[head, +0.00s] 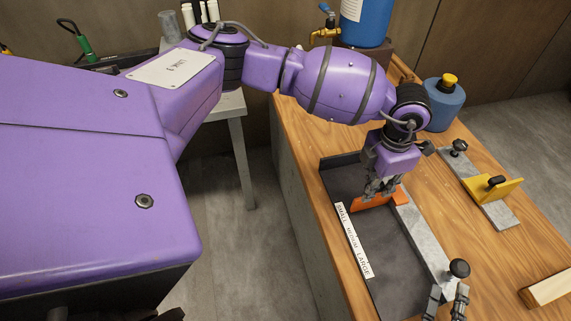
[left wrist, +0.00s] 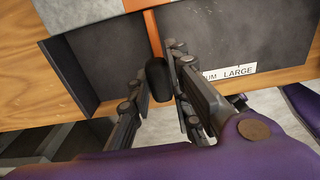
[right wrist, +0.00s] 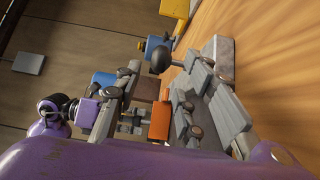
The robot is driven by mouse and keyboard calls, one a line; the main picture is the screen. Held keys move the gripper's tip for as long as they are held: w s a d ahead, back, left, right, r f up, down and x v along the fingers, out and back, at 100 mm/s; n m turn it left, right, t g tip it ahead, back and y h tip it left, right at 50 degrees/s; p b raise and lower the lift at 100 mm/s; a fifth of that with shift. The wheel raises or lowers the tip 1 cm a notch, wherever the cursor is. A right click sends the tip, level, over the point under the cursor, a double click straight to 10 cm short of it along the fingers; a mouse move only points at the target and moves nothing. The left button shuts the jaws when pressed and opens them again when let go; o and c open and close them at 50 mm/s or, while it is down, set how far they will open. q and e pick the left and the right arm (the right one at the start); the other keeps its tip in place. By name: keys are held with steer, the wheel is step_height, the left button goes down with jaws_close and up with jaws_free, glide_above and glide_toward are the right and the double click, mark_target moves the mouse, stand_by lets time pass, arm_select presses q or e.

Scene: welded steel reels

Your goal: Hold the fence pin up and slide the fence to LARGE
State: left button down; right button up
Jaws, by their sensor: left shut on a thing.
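The orange fence (head: 370,204) crosses the dark tray (head: 385,256) near the SMALL end of the white size label (head: 354,240). It also shows in the left wrist view (left wrist: 153,34). My left gripper (head: 378,188) is shut on the fence's black handle (left wrist: 158,80), which shows between its fingers. A black round knob (head: 459,268), seemingly the fence pin, stands on the near end of the grey rail (head: 424,240). My right gripper (head: 449,291) is open just in front of this knob. In the right wrist view the knob (right wrist: 162,60) shows beyond the fingertips, apparently not gripped.
A yellow bracket (head: 498,192) on a grey plate with a black knob (head: 459,147) lies right of the tray. A blue jug (head: 444,103) stands behind. A pale wooden block (head: 547,288) lies at the right. Bare wooden bench separates them from the tray.

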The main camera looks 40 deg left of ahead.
mark_target(458, 277)
steer(key=shift+w+a, duration=0.25)
steer(key=shift+w, duration=1)
steer(key=shift+w+a, duration=0.25)
steer(key=shift+w, duration=1.05)
steer(key=shift+w+a, duration=0.25)
steer(key=shift+w, duration=1)
jaws_close()
